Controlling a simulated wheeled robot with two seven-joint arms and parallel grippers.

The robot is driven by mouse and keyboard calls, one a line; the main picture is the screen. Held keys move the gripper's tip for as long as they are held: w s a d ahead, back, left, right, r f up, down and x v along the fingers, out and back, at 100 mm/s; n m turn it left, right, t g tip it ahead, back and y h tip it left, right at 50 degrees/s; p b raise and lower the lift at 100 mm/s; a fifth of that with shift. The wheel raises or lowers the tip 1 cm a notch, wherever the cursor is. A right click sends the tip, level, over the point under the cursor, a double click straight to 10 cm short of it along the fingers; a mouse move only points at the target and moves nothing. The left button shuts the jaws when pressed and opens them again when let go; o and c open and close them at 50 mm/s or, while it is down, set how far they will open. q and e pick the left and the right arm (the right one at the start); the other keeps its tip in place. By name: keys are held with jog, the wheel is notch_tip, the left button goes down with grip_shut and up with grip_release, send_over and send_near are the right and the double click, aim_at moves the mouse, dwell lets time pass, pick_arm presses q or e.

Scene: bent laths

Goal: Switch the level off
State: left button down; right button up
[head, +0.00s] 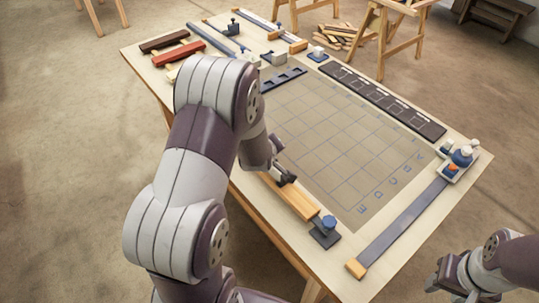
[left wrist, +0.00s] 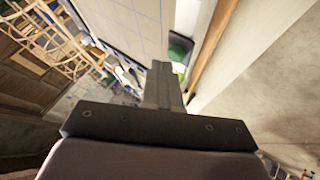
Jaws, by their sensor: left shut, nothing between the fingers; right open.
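I cannot surely pick out the level or its switch in the head view. A dark green block (left wrist: 181,47) with a bright green patch below it shows just beyond the fingertips in the left wrist view; it may be part of the level, but it is too blurred to tell. My left gripper (head: 285,178) is low over the table, close to the far end of a wooden bar (head: 296,200). In the left wrist view its fingers (left wrist: 162,72) are shut and empty. My right gripper (head: 438,284) is open and empty, beyond the table's right front edge.
A clamp with a blue knob (head: 328,221) stands at the wooden bar's near end. A dark slotted rail (head: 385,100) lies behind the gridded mat (head: 330,130), which is largely clear.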

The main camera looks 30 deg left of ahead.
dwell(0.5)
pick_arm(q)
jog(key=shift+f+b, duration=0.5)
jog(key=shift+r, duration=0.15)
jog(key=shift+r+p, duration=0.35)
notch_tip(320, 180, up, 6)
jog(key=p, duration=0.4)
jog(key=shift+p, duration=0.3)
